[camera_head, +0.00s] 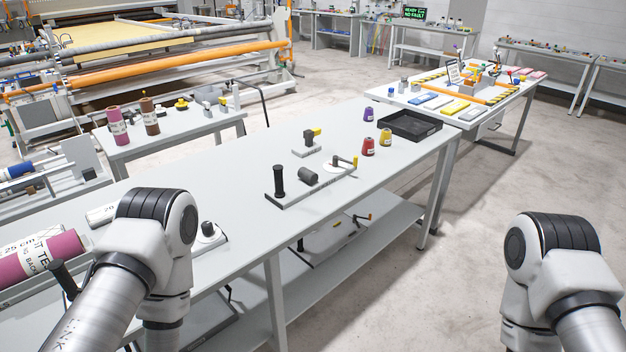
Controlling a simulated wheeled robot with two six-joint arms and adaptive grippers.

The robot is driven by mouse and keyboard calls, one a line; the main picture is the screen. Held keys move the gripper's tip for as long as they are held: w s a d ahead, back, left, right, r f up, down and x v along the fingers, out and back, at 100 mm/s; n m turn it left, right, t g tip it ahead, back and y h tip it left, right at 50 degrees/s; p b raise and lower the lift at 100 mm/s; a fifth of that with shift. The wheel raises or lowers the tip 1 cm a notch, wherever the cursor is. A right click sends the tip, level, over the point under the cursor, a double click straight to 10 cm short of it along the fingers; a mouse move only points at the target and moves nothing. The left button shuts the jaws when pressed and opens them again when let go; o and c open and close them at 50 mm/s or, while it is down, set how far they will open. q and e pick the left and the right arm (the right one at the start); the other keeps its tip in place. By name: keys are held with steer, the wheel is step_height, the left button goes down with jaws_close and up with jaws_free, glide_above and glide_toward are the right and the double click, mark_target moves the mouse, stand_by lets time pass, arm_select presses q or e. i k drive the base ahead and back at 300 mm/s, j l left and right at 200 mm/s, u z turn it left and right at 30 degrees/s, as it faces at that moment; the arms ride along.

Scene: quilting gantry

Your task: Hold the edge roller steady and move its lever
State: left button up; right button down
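A fixture on the long white table, which looks like the edge roller, has a flat grey base (291,198), an upright black handle (279,180) at its left end and a dark cylinder (308,175) in its middle. At its right end a short arm with a dark tip (354,162) and a yellowish part stands by a white disc; this may be the lever. Neither gripper is in view.
Purple, red and yellow spools (369,146) and a black tray (410,126) stand at the table's right end. Pink rolls (38,258) and a black-knobbed fixture (208,230) lie at the left, near my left arm. The table front is mostly clear. A lower shelf (345,240) holds parts.

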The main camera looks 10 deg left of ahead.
mark_target(335, 158)
steer(key=i+l+u, duration=0.15)
steer(key=u, duration=0.3)
steer(key=i+l+u, duration=0.3)
steer(key=u, duration=0.15)
steer(key=i+l+u, duration=0.2)
steer(key=u, duration=0.25)
steer(key=i+l, duration=0.15)
steer(key=l, duration=0.25)
steer(key=i+l+u, duration=0.1)
steer(key=l, duration=0.25)
steer(key=i+l, duration=0.15)
steer(key=l, duration=0.25)
steer(key=i+l, duration=0.15)
steer(key=l, duration=0.2)
steer(key=i+l+u, duration=0.1)
steer(key=l, duration=0.3)
steer(key=i+l, duration=0.15)
steer(key=l, duration=0.25)
steer(key=i+l+u, duration=0.1)
steer(key=l, duration=0.3)
